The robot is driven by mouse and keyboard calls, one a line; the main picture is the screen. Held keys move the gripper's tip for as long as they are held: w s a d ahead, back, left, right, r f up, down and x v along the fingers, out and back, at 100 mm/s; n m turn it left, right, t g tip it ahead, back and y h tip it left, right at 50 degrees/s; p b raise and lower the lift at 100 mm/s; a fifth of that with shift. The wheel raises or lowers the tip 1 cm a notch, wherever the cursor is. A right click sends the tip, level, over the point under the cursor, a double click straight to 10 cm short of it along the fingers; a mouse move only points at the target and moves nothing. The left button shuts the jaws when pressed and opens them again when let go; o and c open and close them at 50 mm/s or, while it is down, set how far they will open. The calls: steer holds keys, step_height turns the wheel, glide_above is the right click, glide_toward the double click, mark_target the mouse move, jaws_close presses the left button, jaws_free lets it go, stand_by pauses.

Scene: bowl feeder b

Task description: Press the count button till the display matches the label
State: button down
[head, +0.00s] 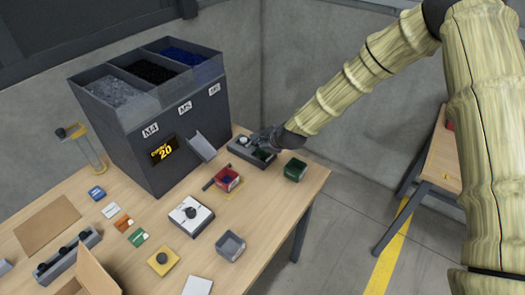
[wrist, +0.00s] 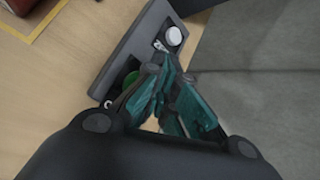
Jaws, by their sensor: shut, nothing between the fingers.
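A grey control box (head: 243,152) stands near the table's back right edge. In the wrist view the box (wrist: 139,33) carries a white round knob or button (wrist: 174,36) and a green button (wrist: 130,79), partly hidden by my fingers. My gripper (head: 268,141) is over the box, and its shut, empty fingertips (wrist: 160,58) lie between the white and green parts. I cannot tell whether they touch the box. The display (head: 163,150) on the dark feeder reads "COUNT 20". Labels on the bins read like M4 (head: 150,130), M5 (head: 185,107) and probably M6 (head: 214,89).
The feeder (head: 140,165) with three filled bins stands behind. A chute (head: 202,147), red bin (head: 228,181), green bin (head: 295,170), grey bin (head: 230,246), white device (head: 200,214) and yellow device (head: 163,259) are nearby. Small coloured cards lie left.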

mark_target(261, 152)
steer(key=shift+r+p, duration=1.35)
steer(key=shift+r, duration=1.15)
steer(key=shift+d, duration=0.1)
stand_by(0.4)
